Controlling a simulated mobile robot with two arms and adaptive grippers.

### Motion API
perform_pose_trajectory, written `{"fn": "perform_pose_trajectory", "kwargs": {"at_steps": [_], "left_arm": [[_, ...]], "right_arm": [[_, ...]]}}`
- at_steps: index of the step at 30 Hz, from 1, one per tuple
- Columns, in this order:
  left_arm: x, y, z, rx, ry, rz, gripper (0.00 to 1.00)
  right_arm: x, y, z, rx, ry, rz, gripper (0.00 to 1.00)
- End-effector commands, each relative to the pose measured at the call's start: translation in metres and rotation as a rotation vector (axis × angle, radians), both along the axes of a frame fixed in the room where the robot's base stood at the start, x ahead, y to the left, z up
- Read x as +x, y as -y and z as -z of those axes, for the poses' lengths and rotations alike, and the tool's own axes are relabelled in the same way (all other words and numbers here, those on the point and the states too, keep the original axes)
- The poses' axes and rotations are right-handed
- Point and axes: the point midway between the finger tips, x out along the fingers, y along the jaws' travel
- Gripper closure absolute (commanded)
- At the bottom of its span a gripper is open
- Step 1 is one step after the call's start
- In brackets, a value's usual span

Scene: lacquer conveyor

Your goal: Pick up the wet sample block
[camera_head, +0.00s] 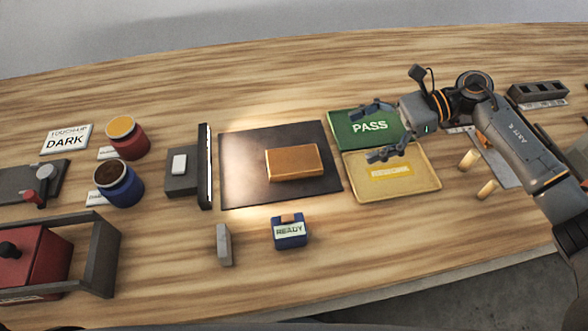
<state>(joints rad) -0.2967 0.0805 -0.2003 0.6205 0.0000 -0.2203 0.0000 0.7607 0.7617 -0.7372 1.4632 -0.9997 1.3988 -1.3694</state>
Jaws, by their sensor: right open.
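A glossy orange-brown block (295,162), which looks like the wet sample block, lies flat on a dark square mat (245,185) in the middle of the table. My right gripper (362,133) is open and empty, with its fingers pointing left toward the block. It is to the right of the block and clear of it, over the green PASS tray (345,141) and the yellow tray (425,182). My left gripper is not in view.
A grey stand with a dark upright panel (205,170) borders the mat's left side. A blue READY holder (290,233) and a small grey block (224,245) stand in front. Red (128,138) and blue (120,184) pots stand left.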

Motion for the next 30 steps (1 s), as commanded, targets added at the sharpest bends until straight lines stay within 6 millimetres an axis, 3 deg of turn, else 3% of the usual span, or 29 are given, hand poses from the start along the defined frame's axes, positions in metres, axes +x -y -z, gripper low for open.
{"fn": "perform_pose_trajectory", "kwargs": {"at_steps": [12, 19, 24, 30], "left_arm": [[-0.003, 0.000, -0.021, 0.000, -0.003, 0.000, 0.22], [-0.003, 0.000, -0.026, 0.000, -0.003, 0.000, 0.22], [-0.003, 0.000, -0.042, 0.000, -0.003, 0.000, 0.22], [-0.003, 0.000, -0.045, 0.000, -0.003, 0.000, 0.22]], "right_arm": [[-0.013, -0.066, 0.024, 0.002, -0.003, -0.003, 0.08], [-0.015, -0.082, 0.030, 0.002, -0.002, -0.001, 0.08], [-0.019, -0.107, 0.035, 0.002, -0.003, -0.003, 0.08], [-0.022, -0.124, 0.047, 0.001, -0.002, 0.000, 0.08]]}}
